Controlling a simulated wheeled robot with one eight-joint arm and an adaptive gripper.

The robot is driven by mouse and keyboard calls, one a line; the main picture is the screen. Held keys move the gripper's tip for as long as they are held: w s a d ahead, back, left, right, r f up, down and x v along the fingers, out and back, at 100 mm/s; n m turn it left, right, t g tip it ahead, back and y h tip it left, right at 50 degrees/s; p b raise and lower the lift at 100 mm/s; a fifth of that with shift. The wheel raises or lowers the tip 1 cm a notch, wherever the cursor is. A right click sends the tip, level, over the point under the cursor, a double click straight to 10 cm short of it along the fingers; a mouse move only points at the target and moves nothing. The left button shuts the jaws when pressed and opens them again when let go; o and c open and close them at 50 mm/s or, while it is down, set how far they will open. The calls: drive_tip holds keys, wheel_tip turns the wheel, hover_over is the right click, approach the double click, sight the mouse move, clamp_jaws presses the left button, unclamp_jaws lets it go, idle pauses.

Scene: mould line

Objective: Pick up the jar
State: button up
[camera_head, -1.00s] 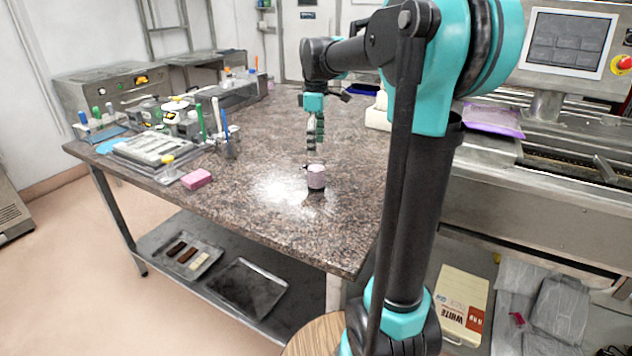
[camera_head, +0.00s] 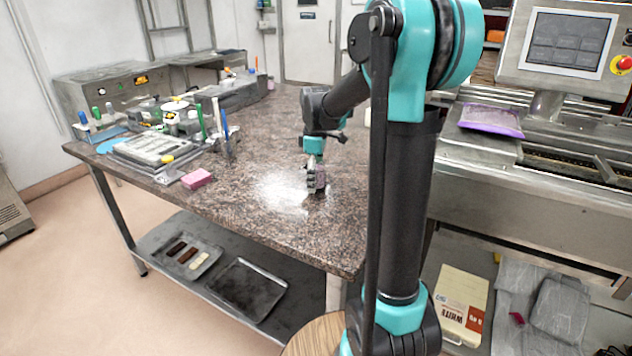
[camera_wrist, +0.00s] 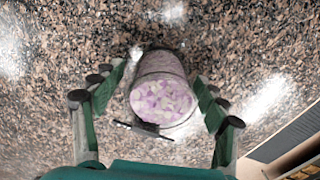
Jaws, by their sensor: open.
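The jar (camera_wrist: 162,98) holds white and purple pieces and stands on the speckled stone worktop (camera_wrist: 45,60). In the wrist view it lies between the two green fingers of my gripper (camera_wrist: 158,100). The fingers are open, one on each side of the jar, with a visible gap on the left; the right finger is very close to it. In the head view my gripper (camera_head: 315,180) is down at the jar (camera_head: 321,180), which is mostly hidden behind the fingers.
A pink block (camera_head: 197,178) lies to the left on the worktop. Tools, a cup of sticks and a grey tray (camera_head: 157,148) fill the left end. A machine with a screen (camera_head: 568,42) stands at the right. The worktop around the jar is clear.

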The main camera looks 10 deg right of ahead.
drive_tip(key=c, duration=1.3)
